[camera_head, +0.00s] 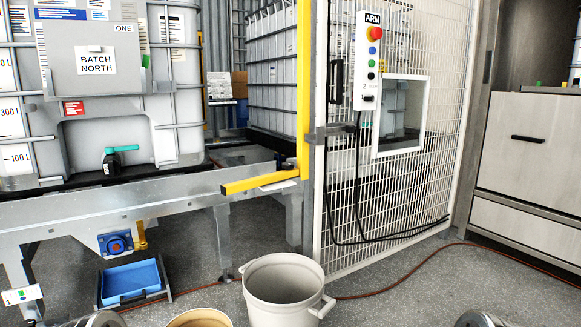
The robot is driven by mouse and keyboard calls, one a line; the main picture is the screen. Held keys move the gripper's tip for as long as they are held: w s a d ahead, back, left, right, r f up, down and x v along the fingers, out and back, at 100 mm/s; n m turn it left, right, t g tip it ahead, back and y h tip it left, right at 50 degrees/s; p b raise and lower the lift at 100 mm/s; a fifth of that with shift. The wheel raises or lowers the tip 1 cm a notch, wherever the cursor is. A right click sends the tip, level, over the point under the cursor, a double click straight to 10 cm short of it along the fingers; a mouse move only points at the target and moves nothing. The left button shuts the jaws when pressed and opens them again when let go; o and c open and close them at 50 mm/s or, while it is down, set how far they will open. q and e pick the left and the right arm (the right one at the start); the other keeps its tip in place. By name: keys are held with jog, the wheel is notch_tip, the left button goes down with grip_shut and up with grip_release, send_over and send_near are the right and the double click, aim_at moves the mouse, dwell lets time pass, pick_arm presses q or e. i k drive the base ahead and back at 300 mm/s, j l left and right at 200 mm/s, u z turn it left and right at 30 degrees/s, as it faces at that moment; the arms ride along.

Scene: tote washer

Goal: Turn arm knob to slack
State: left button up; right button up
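A white control box (361,70) labelled ARM hangs on the mesh fence panel, right of the yellow post. It carries a red button on a yellow base (375,34) at the top, with blue and green buttons below. A small dark knob (368,98) sits near the box's lower end; its pointer and markings are too small to read. Only rounded metal parts of my arms show at the bottom edge, left and right, far from the box. Neither gripper's fingers are visible.
A mesh fence (430,150) with a framed window stands behind the box. A yellow bar (262,182) juts left from the post. A white bucket (284,310) and blue tray (130,279) stand on the floor. A reddish hose (400,290) crosses the floor.

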aim_at(288, 166)
jog(key=i+l+u, duration=0.1)
jog(key=i+l, duration=0.35)
jog(key=i+l+u, duration=0.1)
jog(key=i+l, duration=0.35)
jog(key=l, duration=0.2)
